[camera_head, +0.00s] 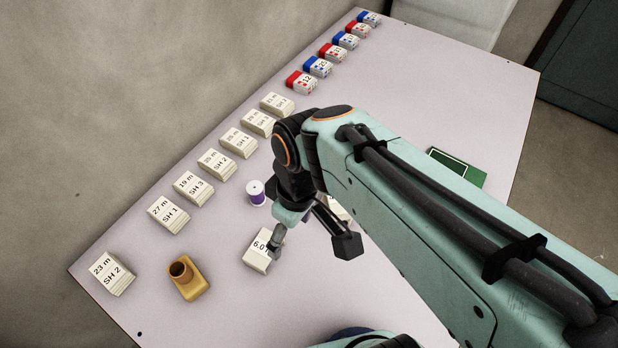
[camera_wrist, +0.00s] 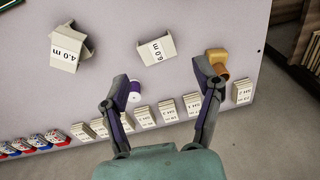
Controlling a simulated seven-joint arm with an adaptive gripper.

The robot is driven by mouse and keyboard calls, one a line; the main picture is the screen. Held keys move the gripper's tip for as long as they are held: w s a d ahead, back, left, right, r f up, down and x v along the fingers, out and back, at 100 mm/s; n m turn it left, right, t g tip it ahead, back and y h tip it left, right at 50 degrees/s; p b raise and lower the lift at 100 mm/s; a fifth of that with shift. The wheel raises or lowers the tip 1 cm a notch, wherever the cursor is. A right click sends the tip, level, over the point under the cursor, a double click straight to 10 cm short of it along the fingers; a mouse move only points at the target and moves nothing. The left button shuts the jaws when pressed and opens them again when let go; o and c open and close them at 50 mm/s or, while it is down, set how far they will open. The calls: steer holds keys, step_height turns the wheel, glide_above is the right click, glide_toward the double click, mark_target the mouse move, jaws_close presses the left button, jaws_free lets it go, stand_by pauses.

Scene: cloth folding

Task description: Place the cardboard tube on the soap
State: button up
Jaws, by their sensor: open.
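The brown cardboard tube (camera_head: 180,270) stands upright, open end up, at the near left of the table. It appears to rest on the amber soap block (camera_head: 193,290), towards one end of it. In the wrist view the tube (camera_wrist: 215,56) and the soap (camera_wrist: 221,70) show beside the right finger, which partly overlaps them. My gripper (camera_head: 312,241) is open and empty, with its fingers spread wide. It is to the right of the tube and soap in the head view, apart from them. The wrist view shows both fingers (camera_wrist: 163,78).
A white folded card marked 6.0 (camera_head: 258,250) stands close to my gripper. A purple-and-white spool (camera_head: 256,193) stands behind it. Several cream card stacks (camera_head: 168,215) and red and blue boxes (camera_head: 301,82) line the far edge. A green board (camera_head: 457,168) lies right of my arm.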

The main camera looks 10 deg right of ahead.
steer(key=s+d+r+m, duration=0.1)
steer(key=s+d+m, duration=0.5)
steer(key=s+m, duration=0.1)
steer(key=shift+s+r+m+h, duration=0.15)
steer(key=shift+s+m+h, duration=0.15)
steer(key=shift+s, duration=0.15)
steer(key=shift+o, duration=0.3)
